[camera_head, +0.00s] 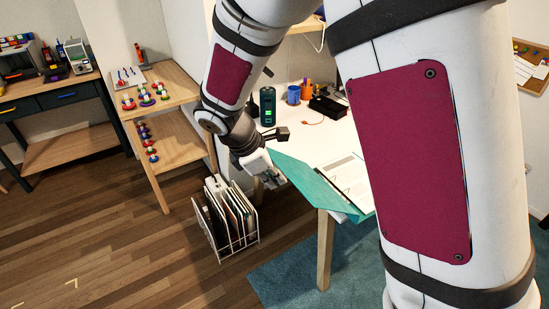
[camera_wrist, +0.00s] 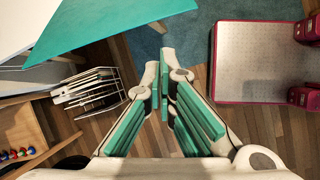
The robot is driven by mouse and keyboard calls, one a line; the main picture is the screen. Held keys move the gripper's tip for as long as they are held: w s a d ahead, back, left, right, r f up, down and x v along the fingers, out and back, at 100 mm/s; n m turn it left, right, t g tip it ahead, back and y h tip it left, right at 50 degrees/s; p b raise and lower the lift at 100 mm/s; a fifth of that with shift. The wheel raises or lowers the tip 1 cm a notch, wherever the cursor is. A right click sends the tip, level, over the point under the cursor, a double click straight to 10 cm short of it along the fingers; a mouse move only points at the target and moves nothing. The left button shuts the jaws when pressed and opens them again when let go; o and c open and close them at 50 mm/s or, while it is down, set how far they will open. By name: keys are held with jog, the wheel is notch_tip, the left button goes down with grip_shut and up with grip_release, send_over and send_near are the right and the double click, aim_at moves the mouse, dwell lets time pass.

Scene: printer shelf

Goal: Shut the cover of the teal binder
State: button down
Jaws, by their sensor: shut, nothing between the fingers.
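The teal binder lies open at the table's front corner, with its white pages (camera_head: 346,178) showing. Its teal cover (camera_head: 305,181) is spread to the left and reaches out past the table edge. The cover also fills the upper left of the wrist view (camera_wrist: 100,28). My gripper (camera_head: 272,182) is just left of the cover's outer edge in the head view. In the wrist view, its teal-padded fingers (camera_wrist: 165,78) are shut and empty, with a gap between them and the cover. My arm hides the right part of the binder.
A white wire rack (camera_head: 232,222) of files stands on the floor below my gripper; it also shows in the wrist view (camera_wrist: 88,88). A dark green bottle (camera_head: 267,107), a blue mug (camera_head: 293,94) and a black box (camera_head: 328,106) stand farther back on the table. A wooden shelf unit (camera_head: 178,140) is at left.

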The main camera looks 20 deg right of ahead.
jog(key=w+d+f+n+p, duration=0.2)
jog(key=d+f+n+p, duration=0.1)
jog(key=f, duration=0.6)
jog(key=shift+d+f+h+p, duration=0.4)
jog(key=shift+d+p, duration=0.1)
jog(key=shift+d, duration=0.65)
jog(key=shift+r, duration=0.1)
